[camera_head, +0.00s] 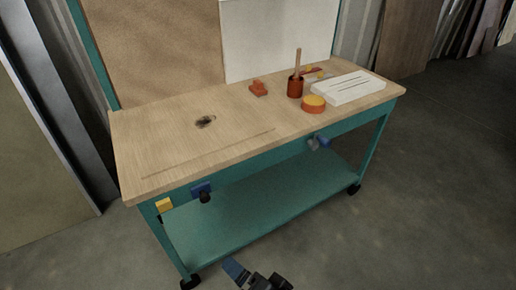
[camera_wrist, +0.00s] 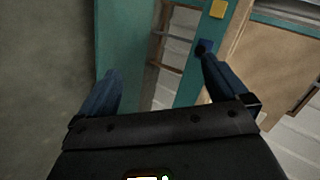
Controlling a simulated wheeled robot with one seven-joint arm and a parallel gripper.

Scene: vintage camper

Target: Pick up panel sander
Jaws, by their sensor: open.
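The workbench (camera_head: 180,155) has a wooden top and a teal frame. A small orange block-shaped tool (camera_head: 258,89) sits near the back middle of the top. A round orange-and-yellow thing (camera_head: 313,104) sits farther right, near the front edge. I cannot tell for certain which of these is the panel sander. My gripper (camera_head: 240,272) is low in front of the bench, well below the top and apart from both. In the wrist view my gripper (camera_wrist: 162,80) is open and empty, its two blue fingers wide apart. Neither orange thing shows in the wrist view.
A dark mark (camera_head: 205,122) lies left. Blue and yellow fittings (camera_head: 164,205) jut from the front edge. A teal lower shelf (camera_head: 250,205) is clear.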

